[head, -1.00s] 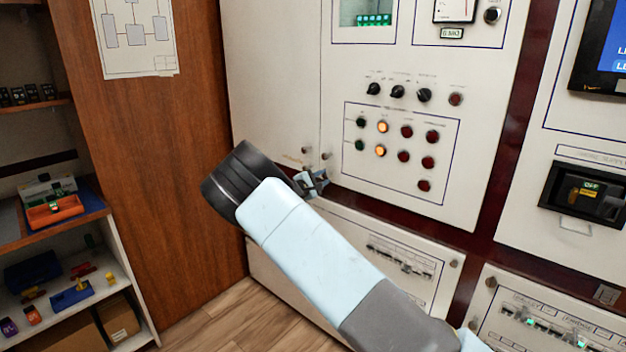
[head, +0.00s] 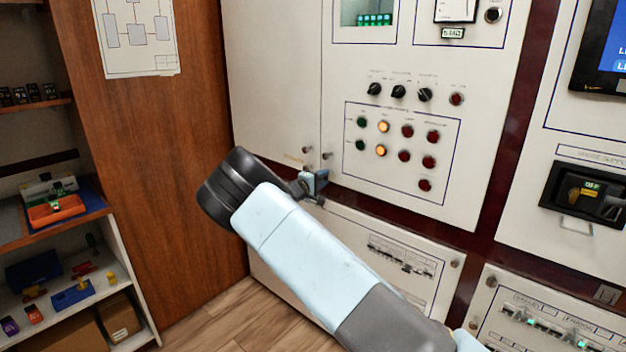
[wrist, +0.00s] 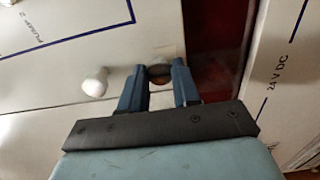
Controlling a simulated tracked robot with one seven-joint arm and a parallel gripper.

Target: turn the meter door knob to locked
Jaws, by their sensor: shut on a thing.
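My gripper (wrist: 160,70) is shut on a round, dull grey-brown knob (wrist: 159,73), with one blue finger on each side of it. The knob sits on the white panel (wrist: 120,45), close to the panel's edge beside a dark red strip. No label beside this knob can be read, and its pointer or lock marking cannot be made out. In the head view my gripper (head: 314,184) is at the lower left corner of the cabinet front, and the held knob is hidden behind it.
A second, pale knob (wrist: 95,82) stands out left of the fingers in the wrist view. In the head view, small knobs (head: 306,150) sit just above my gripper. Black selector knobs (head: 398,91) and lamps (head: 383,126) are farther up right. A wooden side wall (head: 165,190) stands left.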

